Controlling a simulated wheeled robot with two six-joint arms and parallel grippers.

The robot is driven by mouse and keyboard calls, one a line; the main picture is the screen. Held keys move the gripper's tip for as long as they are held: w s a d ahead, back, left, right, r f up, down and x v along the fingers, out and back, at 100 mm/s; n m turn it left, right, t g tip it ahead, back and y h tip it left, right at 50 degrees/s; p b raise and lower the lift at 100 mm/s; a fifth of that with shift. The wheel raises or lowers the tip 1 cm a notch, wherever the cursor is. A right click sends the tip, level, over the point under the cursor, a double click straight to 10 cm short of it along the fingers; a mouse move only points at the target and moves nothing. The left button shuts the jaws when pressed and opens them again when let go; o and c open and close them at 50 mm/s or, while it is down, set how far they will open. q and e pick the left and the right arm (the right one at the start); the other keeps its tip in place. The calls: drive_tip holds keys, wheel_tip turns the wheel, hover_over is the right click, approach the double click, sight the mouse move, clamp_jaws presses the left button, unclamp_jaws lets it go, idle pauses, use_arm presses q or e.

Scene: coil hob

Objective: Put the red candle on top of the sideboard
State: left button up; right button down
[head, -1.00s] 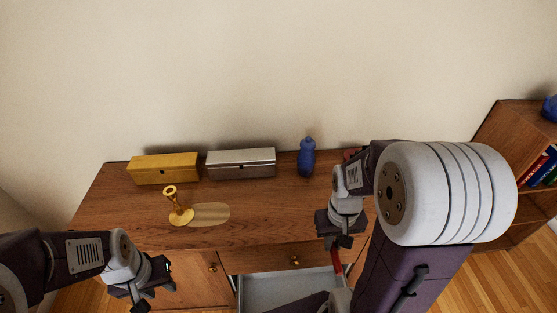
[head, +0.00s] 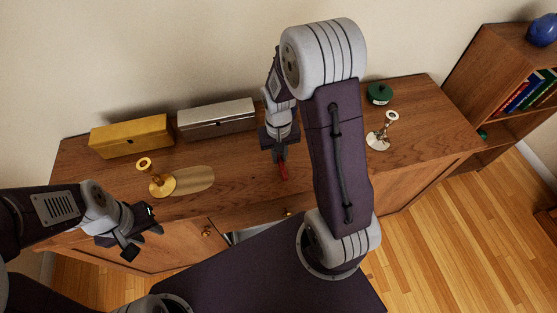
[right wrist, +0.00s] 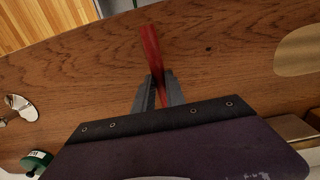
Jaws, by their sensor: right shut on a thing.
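The red candle (head: 283,170) is a thin red stick, held in my right gripper (head: 281,156) over the top of the wooden sideboard (head: 235,180). In the right wrist view the candle (right wrist: 151,50) sticks out from between the two fingers of the gripper (right wrist: 158,80), with the sideboard's wood behind it. I cannot tell whether the candle touches the wood. My left gripper (head: 138,243) hangs in front of the sideboard's left part, empty, its fingers apart.
On the sideboard stand a yellow box (head: 131,136), a silver box (head: 217,119), a brass candlestick (head: 160,183) by an oval mat (head: 195,180), a silver candlestick (head: 380,134) and a green pot (head: 380,93). A drawer (head: 243,233) is partly visible, open. A bookshelf (head: 500,90) stands right.

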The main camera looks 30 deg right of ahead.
sight(279, 158)
drive_tip(key=shift+s+f, duration=0.1)
drive_tip(key=shift+f, duration=0.2)
wheel_tip(279, 158, down, 3)
drive_tip(key=shift+f, duration=0.1)
drive_tip(key=shift+w+f, duration=0.2)
drive_tip(key=shift+s, duration=0.15)
drive_tip(key=shift+f+b, duration=0.15)
drive_tip(key=shift+b, duration=0.2)
drive_tip(key=c, duration=1.4)
unclamp_jaws()
